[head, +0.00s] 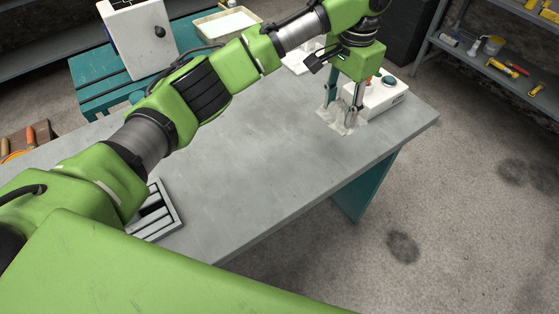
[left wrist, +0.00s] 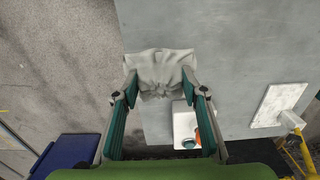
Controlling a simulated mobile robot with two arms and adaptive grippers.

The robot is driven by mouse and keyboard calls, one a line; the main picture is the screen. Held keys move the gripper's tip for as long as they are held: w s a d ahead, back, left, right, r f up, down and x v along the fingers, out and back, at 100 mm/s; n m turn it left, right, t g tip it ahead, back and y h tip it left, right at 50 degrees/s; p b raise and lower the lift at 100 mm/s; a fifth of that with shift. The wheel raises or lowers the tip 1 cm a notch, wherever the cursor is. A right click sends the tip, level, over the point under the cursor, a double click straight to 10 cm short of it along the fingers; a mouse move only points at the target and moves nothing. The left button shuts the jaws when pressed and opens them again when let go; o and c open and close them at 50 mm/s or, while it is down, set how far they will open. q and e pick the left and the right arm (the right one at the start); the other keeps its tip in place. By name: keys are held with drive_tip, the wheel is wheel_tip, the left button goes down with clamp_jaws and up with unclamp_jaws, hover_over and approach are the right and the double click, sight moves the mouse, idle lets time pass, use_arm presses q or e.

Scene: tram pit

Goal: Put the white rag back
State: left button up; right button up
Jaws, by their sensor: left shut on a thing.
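The white rag (head: 343,121) is a crumpled, greyish-white cloth at the far right end of the grey table (head: 240,170). My left gripper (head: 342,108) points down onto it and is shut on it. In the left wrist view the rag (left wrist: 162,70) is bunched between the fingertips of my left gripper (left wrist: 161,90). I cannot tell whether the rag's underside touches the table. My right gripper is not in view.
A white box with coloured knobs (head: 378,98) stands just right of the rag. A slotted grey tray (head: 158,212) lies at the table's near left. A teal bench (head: 95,95) holds a white panel (head: 140,40) and a tray (head: 226,24). The table's middle is clear.

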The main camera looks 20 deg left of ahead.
use_arm(q)
drive_tip(key=s+a+f+p, duration=0.3)
drive_tip(key=s+a+f, duration=0.15)
drive_tip(key=a, duration=0.35)
drive_tip(key=p, duration=0.2)
hover_over(280, 162)
drive_tip(key=f, duration=0.4)
drive_tip(key=shift+w+d, duration=0.15)
drive_tip(key=shift+d, duration=0.25)
drive_tip(key=shift+a+f, duration=0.1)
drive_tip(key=shift+f, duration=0.1)
drive_tip(key=f, duration=0.1)
drive_tip(key=f+p, duration=0.2)
drive_tip(key=shift+s+a+f, duration=0.15)
drive_tip(key=shift+s+a, duration=0.15)
drive_tip(key=shift+a, duration=0.1)
drive_tip(key=shift+f, duration=0.2)
drive_tip(key=shift+f, duration=0.15)
drive_tip(key=o, duration=1.1)
